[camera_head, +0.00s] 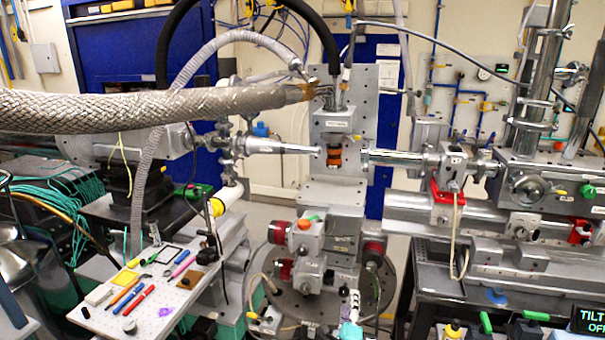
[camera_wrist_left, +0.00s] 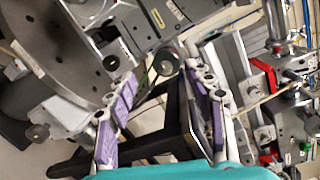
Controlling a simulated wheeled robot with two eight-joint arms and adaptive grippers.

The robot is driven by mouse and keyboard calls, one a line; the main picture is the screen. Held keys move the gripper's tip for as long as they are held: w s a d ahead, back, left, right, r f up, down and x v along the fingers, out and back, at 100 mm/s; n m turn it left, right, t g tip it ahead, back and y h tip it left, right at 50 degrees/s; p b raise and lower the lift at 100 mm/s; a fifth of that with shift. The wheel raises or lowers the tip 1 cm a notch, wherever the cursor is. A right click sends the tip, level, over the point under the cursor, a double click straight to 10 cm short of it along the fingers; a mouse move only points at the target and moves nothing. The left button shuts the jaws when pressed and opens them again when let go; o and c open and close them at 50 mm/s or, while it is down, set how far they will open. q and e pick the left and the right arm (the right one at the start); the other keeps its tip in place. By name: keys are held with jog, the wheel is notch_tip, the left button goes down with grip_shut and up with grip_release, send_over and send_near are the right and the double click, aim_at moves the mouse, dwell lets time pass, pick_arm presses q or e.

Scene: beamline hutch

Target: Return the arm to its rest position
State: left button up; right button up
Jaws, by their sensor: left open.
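My left gripper (camera_head: 349,295) shows at the bottom centre of the head view, small, with a teal body and pale fingers. It is in front of the round perforated base plate and below the sample stage. In the left wrist view its two fingers with purple pads stand wide apart, and the gripper (camera_wrist_left: 164,75) is open with nothing held between the pads. Behind the fingers are a dark frame and grey metal parts. Most of my left arm is out of the head view. My right gripper is not in view.
The round base plate (camera_head: 330,304) carries motor stages with red parts. A tool board (camera_head: 104,316) with pens and small tools lies at left. A black bench (camera_head: 436,262) stands at right. A braided hose (camera_head: 100,108) crosses the upper left. Open floor shows little.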

pick_arm(q)
jog(key=s+a+r+n+g+y, duration=0.2)
jog(key=a+r+n, duration=0.15)
jog(key=a, duration=0.45)
jog(key=s+a+r+n+g+y, duration=0.1)
jog(key=s+a+r+n+y, duration=0.15)
jog(key=a+n, duration=0.4)
jog(key=s+a+r+n+g+y, duration=0.1)
jog(key=s+a+r+n+g, duration=0.2)
jog(key=a, duration=0.7)
jog(key=s+a+n+g, duration=0.1)
jog(key=s+a+n, duration=0.1)
jog(key=s, duration=0.6)
jog(key=s+a+f+n+g+h, duration=0.1)
jog(key=s+a+n, duration=0.1)
jog(key=s+n, duration=0.3)
jog(key=s+a+f+n+g+h, duration=0.1)
jog(key=s+a+n+g, duration=0.1)
jog(key=s, duration=0.9)
jog(key=shift+a+f+n, duration=0.15)
jog(key=shift+a+n, duration=0.45)
jog(key=shift+n, duration=0.2)
jog(key=shift+h, duration=0.25)
